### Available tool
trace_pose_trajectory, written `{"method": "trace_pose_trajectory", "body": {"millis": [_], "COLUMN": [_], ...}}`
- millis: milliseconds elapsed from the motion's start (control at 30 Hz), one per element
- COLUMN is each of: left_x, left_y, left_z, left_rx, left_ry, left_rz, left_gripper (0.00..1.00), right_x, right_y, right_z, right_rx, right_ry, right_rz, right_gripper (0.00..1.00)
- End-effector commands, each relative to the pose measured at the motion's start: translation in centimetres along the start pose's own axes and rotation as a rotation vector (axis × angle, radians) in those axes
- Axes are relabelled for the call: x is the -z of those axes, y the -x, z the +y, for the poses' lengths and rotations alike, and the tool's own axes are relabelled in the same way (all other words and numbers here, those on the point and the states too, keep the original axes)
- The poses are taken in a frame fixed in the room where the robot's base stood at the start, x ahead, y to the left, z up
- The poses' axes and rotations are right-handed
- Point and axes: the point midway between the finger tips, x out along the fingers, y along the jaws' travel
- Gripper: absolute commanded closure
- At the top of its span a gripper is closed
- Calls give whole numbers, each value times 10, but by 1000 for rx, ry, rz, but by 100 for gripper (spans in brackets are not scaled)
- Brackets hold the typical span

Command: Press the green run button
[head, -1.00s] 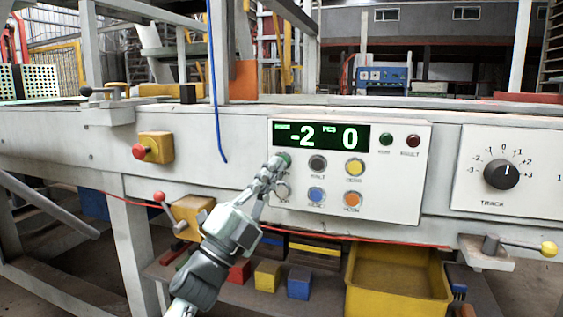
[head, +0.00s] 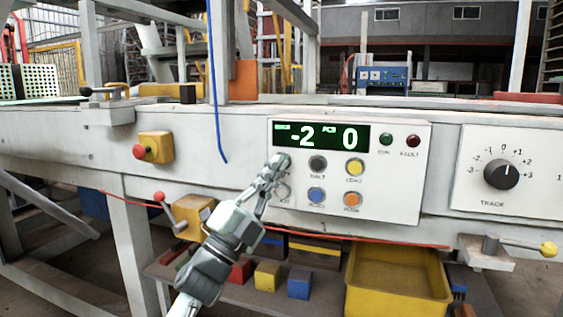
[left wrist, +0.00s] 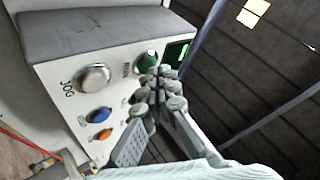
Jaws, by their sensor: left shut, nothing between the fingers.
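The green run button (head: 286,158) is at the upper left of the button group on the white control panel (head: 408,190). My left gripper (head: 275,165) covers part of it in the head view. In the left wrist view the green button (left wrist: 147,61) shows more clearly, with the RUN label beside it. My left gripper (left wrist: 156,82) is shut and empty, its fingertips right at the button's edge. I cannot tell whether they touch it. My right gripper is not in view.
Grey halt (head: 318,163), yellow (head: 355,167), blue (head: 316,195), orange (head: 352,199) and silver jog (left wrist: 94,77) buttons sit close by. A red-knobbed lever (head: 170,208) is left of my arm. A yellow bin (head: 398,302) stands below.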

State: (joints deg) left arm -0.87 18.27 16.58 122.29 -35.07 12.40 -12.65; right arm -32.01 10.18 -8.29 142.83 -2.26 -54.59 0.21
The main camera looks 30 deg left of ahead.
Motion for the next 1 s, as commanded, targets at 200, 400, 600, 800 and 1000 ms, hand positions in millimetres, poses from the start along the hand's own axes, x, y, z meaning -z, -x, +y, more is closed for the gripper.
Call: {"method": "trace_pose_trajectory", "body": {"millis": [200, 400, 600, 800, 1000], "left_x": [-1, -3, -3, -1, 4], "left_y": [-2, -4, -4, -2, 6], "left_z": [1, 3, 3, 1, -3], "left_rx": [0, 0, 0, -1, -1], "left_ry": [0, 0, 0, 0, 1], "left_rz": [0, 0, 0, 0, 0], "left_gripper": [100, 100, 100, 100, 100], "right_x": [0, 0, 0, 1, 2], "right_y": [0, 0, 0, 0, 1], "right_z": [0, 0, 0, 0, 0], "right_rx": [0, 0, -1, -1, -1], "right_ry": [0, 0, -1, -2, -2], "right_rz": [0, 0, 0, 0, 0], "right_gripper": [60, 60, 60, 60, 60]}}
